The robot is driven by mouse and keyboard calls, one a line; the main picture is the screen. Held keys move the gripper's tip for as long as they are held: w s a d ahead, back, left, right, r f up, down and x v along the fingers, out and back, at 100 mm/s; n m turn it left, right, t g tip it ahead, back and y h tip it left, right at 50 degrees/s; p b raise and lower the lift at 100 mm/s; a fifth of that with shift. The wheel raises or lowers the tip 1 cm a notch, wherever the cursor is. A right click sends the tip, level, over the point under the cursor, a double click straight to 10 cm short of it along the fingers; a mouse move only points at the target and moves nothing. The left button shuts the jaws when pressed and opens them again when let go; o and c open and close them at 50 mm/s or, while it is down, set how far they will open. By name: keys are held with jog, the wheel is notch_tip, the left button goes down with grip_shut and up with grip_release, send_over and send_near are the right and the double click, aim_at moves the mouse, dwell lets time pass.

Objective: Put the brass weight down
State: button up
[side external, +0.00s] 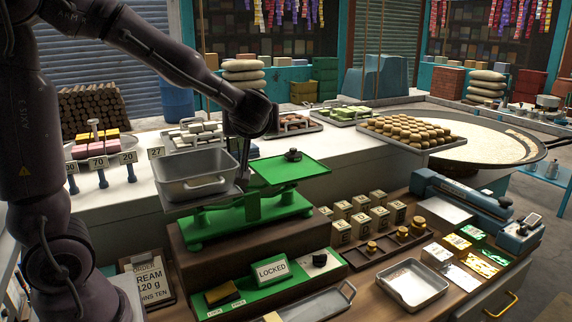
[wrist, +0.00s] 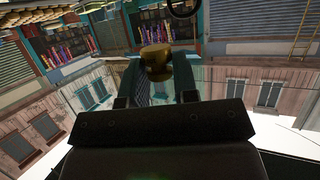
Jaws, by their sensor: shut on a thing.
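A brass weight (wrist: 156,62) with a knob is held between the two fingers of my gripper (wrist: 157,80) in the wrist view. In the side external view my gripper (side external: 243,177) points down between the steel pan and the green plate of the balance. The held weight cannot be made out there. The green balance (side external: 245,213) carries a steel pan (side external: 190,188) on its left and a flat green plate (side external: 310,168) on its right. A small dark knobbed piece (side external: 292,155) sits on the green plate. Several brass weights (side external: 402,235) stand in a dark wooden rack.
A LOCKED sign (side external: 270,270) stands before the balance. Stamped blocks (side external: 360,205) stand to its right. A steel tray (side external: 412,283) lies on the front right counter. Numbered tags (side external: 128,165) and an order board (side external: 147,278) stand at left. White counter behind is partly clear.

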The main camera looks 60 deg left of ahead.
jog(key=w+a+f, duration=0.3)
jog(key=w+f, duration=0.1)
jog(key=w, duration=0.2)
send_over(285, 174)
jog(key=f, duration=0.4)
jog(key=shift+s+d+f, duration=0.1)
jog(key=shift+s+d, duration=0.05)
jog(key=shift+s, duration=0.05)
jog(key=shift+w+f, duration=0.15)
jog(key=shift+f, duration=1.55)
jog(key=shift+f, duration=0.15)
jog(key=o, duration=1)
jog(key=shift+c, duration=0.2)
